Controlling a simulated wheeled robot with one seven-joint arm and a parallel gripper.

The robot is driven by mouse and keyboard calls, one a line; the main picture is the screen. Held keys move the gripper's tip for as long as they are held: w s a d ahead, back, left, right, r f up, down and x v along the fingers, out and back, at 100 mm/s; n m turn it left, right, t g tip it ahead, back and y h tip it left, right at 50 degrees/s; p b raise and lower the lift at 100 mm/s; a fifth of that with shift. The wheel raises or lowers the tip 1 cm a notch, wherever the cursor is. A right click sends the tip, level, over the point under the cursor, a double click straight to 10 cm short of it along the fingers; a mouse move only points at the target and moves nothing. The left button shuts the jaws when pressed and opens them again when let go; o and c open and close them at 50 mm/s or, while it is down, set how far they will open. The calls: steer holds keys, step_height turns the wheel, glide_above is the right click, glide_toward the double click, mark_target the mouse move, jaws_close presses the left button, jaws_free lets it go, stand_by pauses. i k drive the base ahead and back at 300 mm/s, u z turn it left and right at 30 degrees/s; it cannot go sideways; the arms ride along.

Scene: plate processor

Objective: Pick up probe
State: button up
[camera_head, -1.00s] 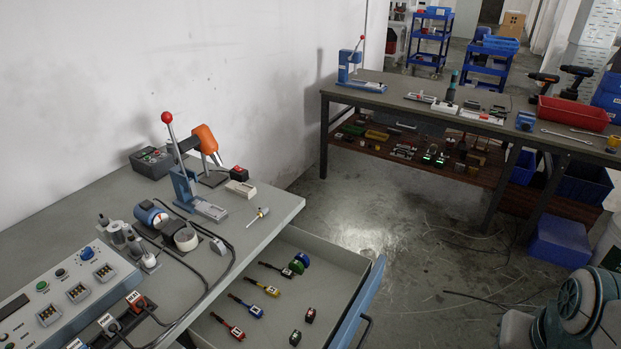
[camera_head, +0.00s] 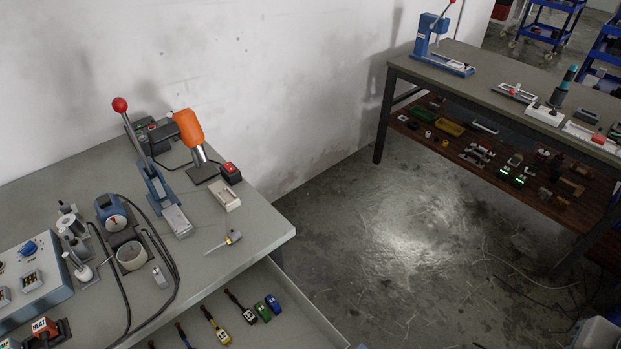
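A slim tool with a thin pointed tip and a pale handle (camera_head: 232,237), probe-like in shape, lies on the grey bench (camera_head: 220,265) near its right front corner. Several more slim tools with coloured ends lie in the open drawer below, such as a yellow one (camera_head: 215,326) and a dark one (camera_head: 240,307). I cannot tell from the picture which of these is the probe. My gripper is not in view.
A lever press (camera_head: 152,180), an orange heat tool (camera_head: 188,127), a pale box (camera_head: 224,195) and a soldering stand (camera_head: 130,256) with cables crowd the bench. The drawer (camera_head: 300,300) sticks out in front. A second bench (camera_head: 480,90) stands at right; floor between is clear.

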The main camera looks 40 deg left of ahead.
mark_target(235, 235)
steer(key=i, duration=1.7)
steer(key=u, duration=1.45)
steer(key=i, duration=1.25)
steer(key=u, duration=3.3)
steer(key=i, duration=1)
